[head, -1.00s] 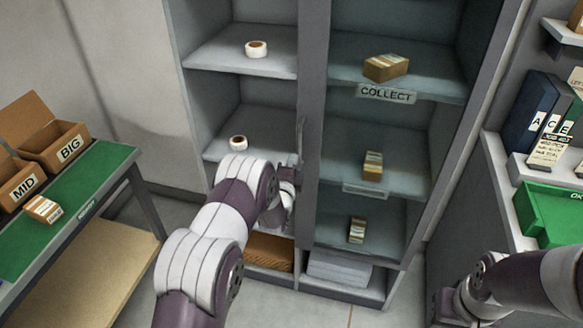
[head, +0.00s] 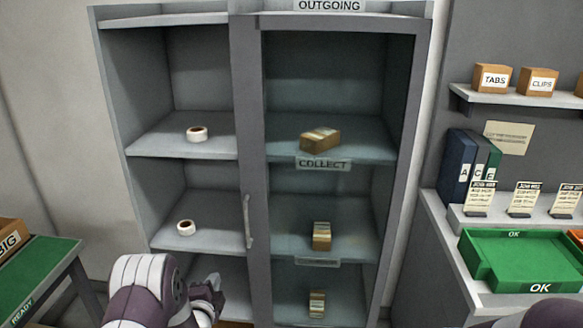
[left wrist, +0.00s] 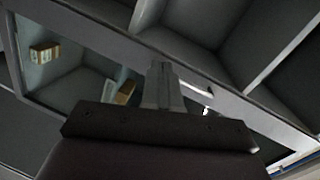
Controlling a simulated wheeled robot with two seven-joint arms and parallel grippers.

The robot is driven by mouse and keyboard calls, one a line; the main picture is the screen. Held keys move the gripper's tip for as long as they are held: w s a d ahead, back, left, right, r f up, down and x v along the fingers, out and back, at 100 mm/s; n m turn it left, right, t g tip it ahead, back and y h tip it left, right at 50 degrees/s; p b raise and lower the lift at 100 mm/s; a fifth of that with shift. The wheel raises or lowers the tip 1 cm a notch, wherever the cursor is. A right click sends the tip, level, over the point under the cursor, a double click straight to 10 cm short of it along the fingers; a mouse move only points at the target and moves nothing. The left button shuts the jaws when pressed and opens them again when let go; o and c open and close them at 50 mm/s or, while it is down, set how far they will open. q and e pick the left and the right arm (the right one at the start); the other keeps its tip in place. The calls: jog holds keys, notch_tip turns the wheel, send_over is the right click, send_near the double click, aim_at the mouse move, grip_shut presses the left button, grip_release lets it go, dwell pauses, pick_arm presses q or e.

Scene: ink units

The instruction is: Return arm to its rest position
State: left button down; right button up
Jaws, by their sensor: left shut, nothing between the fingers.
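My left arm comes in at the bottom left of the head view, with the left gripper (head: 211,290) in front of the cabinet's left column. In the left wrist view the left gripper's fingers (left wrist: 163,85) are together with nothing between them. The cabinet (head: 247,120) has a handle (head: 248,222) on its middle upright, and the gripper is apart from it, below and to the left. Only a dark piece of my right arm shows at the bottom right of the head view; its gripper is out of view.
The right column, behind glass, holds a box above the COLLECT label (head: 323,164) and smaller boxes (head: 321,236) below. Two tape rolls (head: 197,134) sit on the left shelves. A green-topped table (head: 40,270) stands at left, a green tray (head: 515,258) at right.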

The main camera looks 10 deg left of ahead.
pick_arm(q)
jog(key=s+d+f+n+g, duration=0.1)
jog(key=s+f+n+g, duration=0.65)
jog(key=s+g, duration=0.2)
jog(key=s+d+r+n+g, duration=0.2)
jog(key=s+r, duration=0.4)
jog(key=s, duration=0.4)
jog(key=s+d+r+n+g+h, duration=0.1)
jog(key=s+d+r+n+g, duration=0.2)
jog(key=s+d+r, duration=0.3)
jog(key=s+r+n, duration=0.1)
jog(key=s, duration=0.3)
jog(key=shift+s+r+n, duration=0.2)
jog(key=shift+r+n, duration=0.05)
jog(key=shift+n, duration=0.1)
